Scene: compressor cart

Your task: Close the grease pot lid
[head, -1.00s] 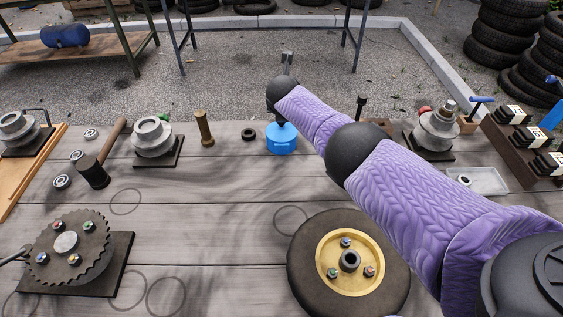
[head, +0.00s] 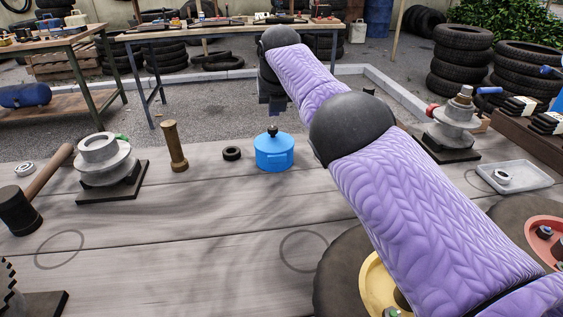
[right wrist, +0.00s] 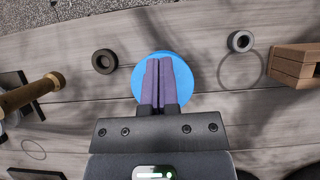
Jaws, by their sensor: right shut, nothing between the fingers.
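The grease pot (head: 273,155) is a blue pot with a black knob (head: 272,130), standing upright on the grey wooden bench in the head view. Its lid (head: 262,138) looks level on top, with no clear gap visible. My right gripper (head: 271,110) hangs above the pot in the head view, apart from the knob and partly hidden by my own wrist. In the right wrist view, my right gripper (right wrist: 160,62) is shut and empty, its fingers lying across the round blue pot top (right wrist: 183,72) and hiding its middle. My left gripper is not in view.
A black ring (head: 232,153) and a brass cylinder (head: 174,146) stand left of the pot. A flanged part (head: 106,160) and a mallet (head: 20,210) are farther left. A tray (head: 520,178) lies at right. The bench front of the pot is mostly clear.

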